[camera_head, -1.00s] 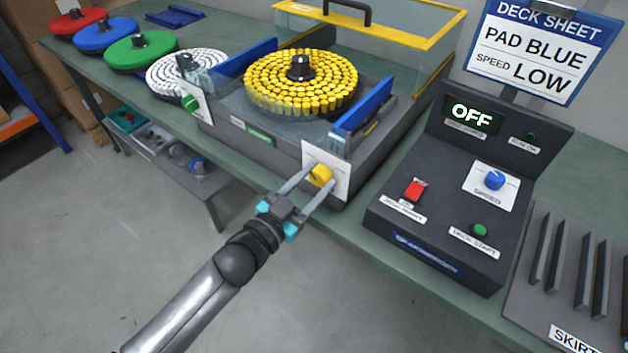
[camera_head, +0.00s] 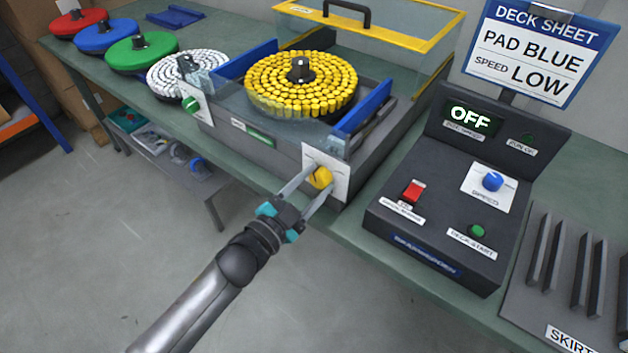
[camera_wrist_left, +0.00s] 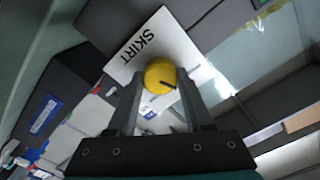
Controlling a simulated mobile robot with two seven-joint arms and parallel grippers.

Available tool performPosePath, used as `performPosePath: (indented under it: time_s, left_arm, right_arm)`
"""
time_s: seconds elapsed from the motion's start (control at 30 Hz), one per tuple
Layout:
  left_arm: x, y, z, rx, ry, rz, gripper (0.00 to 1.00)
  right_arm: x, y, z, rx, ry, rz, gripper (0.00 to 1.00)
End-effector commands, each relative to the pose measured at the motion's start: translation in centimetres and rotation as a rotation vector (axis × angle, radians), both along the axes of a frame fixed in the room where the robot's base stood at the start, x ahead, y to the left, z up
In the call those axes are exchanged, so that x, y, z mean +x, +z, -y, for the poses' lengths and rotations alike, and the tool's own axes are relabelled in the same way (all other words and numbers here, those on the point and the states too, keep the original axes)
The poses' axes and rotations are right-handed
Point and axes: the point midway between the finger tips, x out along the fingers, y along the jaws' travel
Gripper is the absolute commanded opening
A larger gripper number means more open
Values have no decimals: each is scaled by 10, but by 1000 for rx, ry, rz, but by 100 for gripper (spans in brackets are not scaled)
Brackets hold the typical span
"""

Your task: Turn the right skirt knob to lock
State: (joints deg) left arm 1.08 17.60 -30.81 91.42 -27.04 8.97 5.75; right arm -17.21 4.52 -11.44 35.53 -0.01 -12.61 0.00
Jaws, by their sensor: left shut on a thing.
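The right skirt knob (camera_head: 320,178) is yellow and sits on a white plate (camera_head: 341,180) at the front right corner of the deck. In the left wrist view the yellow knob (camera_wrist_left: 160,76) has a dark pointer line, and its plate (camera_wrist_left: 150,45) reads "SKIRT". My left gripper (camera_head: 306,184) has its two fingers on either side of the knob and is shut on it. It also shows in the left wrist view (camera_wrist_left: 160,92). A green knob (camera_head: 190,104) sits on the left plate of the deck. My right gripper is not in view.
A yellow pad (camera_head: 300,85) lies on the deck between blue side skirts (camera_head: 362,104). A control box (camera_head: 440,215) reading "OFF" stands to the right. Slotted grey holder (camera_head: 560,285) is at far right. Red, blue, green and white pads line the bench at left.

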Motion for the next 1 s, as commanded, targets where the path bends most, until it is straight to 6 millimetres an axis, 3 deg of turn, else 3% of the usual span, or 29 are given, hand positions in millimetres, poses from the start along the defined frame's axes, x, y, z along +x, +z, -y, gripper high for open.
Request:
performPosePath:
  time_s: [1.0]
  left_arm:
    - [0,-2,0,755,0,547,0]
  right_arm:
    - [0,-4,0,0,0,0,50]
